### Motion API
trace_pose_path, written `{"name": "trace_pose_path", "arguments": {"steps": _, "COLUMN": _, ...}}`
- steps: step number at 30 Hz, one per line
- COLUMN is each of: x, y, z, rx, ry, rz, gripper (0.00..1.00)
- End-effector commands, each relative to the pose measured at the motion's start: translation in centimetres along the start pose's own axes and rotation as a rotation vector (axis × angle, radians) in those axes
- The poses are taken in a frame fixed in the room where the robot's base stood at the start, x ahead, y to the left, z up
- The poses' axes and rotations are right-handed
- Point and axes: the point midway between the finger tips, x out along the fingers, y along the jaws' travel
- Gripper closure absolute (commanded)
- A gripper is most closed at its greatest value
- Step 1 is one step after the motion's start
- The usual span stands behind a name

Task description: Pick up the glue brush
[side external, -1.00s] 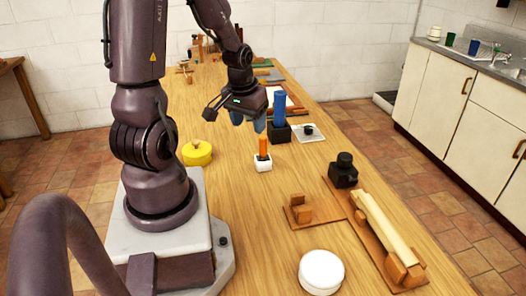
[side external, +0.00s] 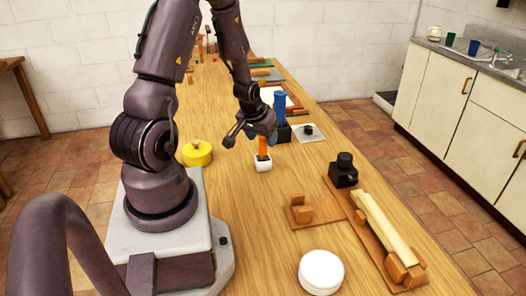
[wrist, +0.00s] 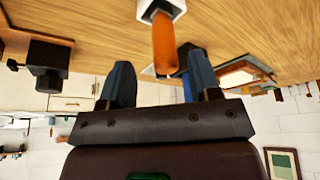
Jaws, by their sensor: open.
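An orange upright handle (side external: 263,148), likely the glue brush, stands in a small white holder (side external: 263,164) on the wooden bench. Its lower part is hidden in the holder. My gripper (side external: 261,137) is open and empty, tilted, close to the handle's top. In the wrist view, the orange handle (wrist: 164,45) shows in the gap between the two blue fingers of my gripper (wrist: 158,62), with the white holder (wrist: 160,10) beyond. I cannot tell whether the fingertips reach around it or touch it.
A blue handle (side external: 279,106) in a black block (side external: 284,134) stands just behind. A yellow tin (side external: 197,153) is left, a black knobbed object (side external: 343,171) right. A white round tub (side external: 321,271) and wooden jig (side external: 375,244) are in front. Bare bench surrounds the white holder.

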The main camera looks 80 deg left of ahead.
Motion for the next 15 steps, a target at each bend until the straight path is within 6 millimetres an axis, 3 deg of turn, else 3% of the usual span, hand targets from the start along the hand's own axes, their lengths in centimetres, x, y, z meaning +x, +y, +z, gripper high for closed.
{"name": "trace_pose_path", "arguments": {"steps": 9, "x": 4.2, "y": -0.5, "z": -0.3, "rx": 0.000, "ry": -0.003, "rz": 0.000, "gripper": 0.43}}
{"name": "trace_pose_path", "arguments": {"steps": 15, "x": 4.9, "y": -0.5, "z": -0.3, "rx": 0.000, "ry": 0.000, "rz": 0.000, "gripper": 0.43}}
